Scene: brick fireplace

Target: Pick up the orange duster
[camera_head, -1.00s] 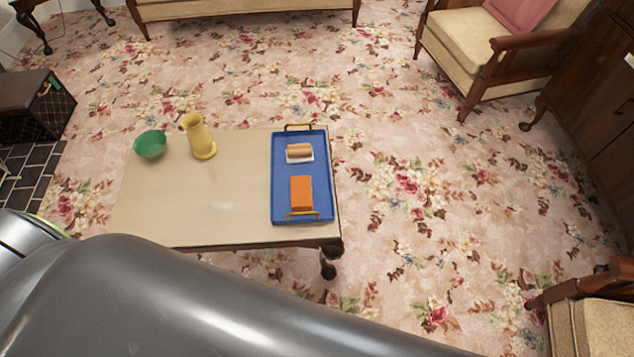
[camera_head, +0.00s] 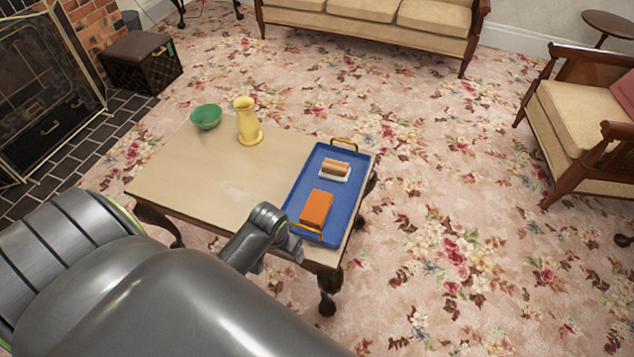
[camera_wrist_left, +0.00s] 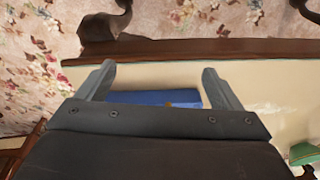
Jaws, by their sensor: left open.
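The orange duster (camera_head: 316,207) is a block lying at the near end of a blue tray (camera_head: 304,177), on the right part of a low table. My left gripper (camera_head: 292,244) is beside the near left corner of the tray, a short way from the duster. In the left wrist view its two fingers (camera_wrist_left: 158,70) are apart with nothing between them. Part of the blue tray (camera_wrist_left: 150,97) shows behind the gripper body there, and the duster is hidden. My right gripper is not in view.
A tan roll on a white base (camera_head: 335,168) lies at the tray's far end. Yellow handles stand at both tray ends. A yellow jug (camera_head: 247,122) and green bowl (camera_head: 206,116) stand at the table's back left. The table's (camera_head: 200,165) middle is bare.

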